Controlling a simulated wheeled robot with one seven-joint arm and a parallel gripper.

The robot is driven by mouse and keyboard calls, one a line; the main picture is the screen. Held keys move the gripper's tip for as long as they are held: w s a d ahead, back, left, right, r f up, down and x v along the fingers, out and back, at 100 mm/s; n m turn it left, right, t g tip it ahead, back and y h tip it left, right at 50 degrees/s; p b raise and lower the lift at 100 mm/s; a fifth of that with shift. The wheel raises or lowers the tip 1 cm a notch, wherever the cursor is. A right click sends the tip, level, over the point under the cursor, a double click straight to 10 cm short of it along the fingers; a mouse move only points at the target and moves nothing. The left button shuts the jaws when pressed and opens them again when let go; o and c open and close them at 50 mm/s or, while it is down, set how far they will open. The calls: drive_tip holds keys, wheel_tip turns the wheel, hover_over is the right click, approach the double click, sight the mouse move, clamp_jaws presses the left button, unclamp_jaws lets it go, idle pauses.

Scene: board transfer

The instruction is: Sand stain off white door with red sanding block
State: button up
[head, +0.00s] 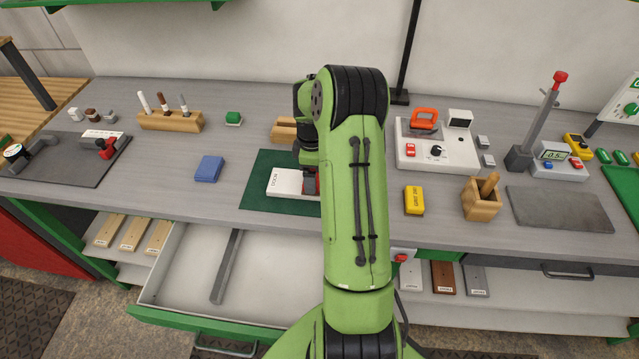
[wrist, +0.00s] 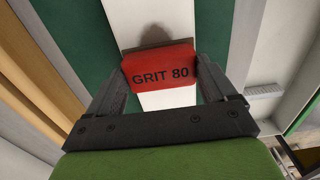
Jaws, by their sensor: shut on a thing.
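My gripper (wrist: 160,72) is shut on the red sanding block (wrist: 160,72), marked GRIT 80, with a finger at each side. The block also shows in the head view (head: 311,183), partly behind my arm. The white door (head: 284,182) is a small labelled panel lying flat on a green mat (head: 256,200). In the wrist view the door (wrist: 165,100) runs under the block. A brownish-grey patch, apparently the stain (wrist: 157,32), shows on the door just beyond the block. I cannot tell whether the block touches the door.
A blue block (head: 209,168) lies left of the mat and a yellow block (head: 414,200) lies right. A wooden holder (head: 482,203) and a white control unit (head: 437,157) stand further right. An open drawer (head: 185,285) juts out below the bench front.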

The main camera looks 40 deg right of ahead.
drive_tip(key=shift+s+d, duration=0.7)
drive_tip(key=shift+s, duration=0.2)
drive_tip(key=shift+s+d, duration=0.65)
drive_tip(key=shift+s, duration=0.2)
drive_tip(key=shift+w+a+f, duration=0.1)
drive_tip(key=shift+w+a, duration=0.45)
drive_tip(key=shift+w, duration=0.05)
drive_tip(key=shift+w+a, duration=0.5)
drive_tip(key=shift+w, duration=0.2)
drive_tip(key=shift+w+a, duration=0.45)
drive_tip(key=shift+w, duration=0.2)
wheel_tip(320, 180, up, 8)
drive_tip(key=p, duration=0.5)
drive_tip(key=shift+f+p, duration=0.25)
drive_tip(key=shift+p, duration=0.1)
drive_tip(key=shift+f, duration=0.1)
drive_tip(key=shift+f, duration=0.15)
drive_tip(key=shift+f+b, duration=2.45)
drive_tip(key=shift+f, duration=0.6)
drive_tip(key=shift+f+b, duration=0.3)
drive_tip(key=shift+f, duration=0.1)
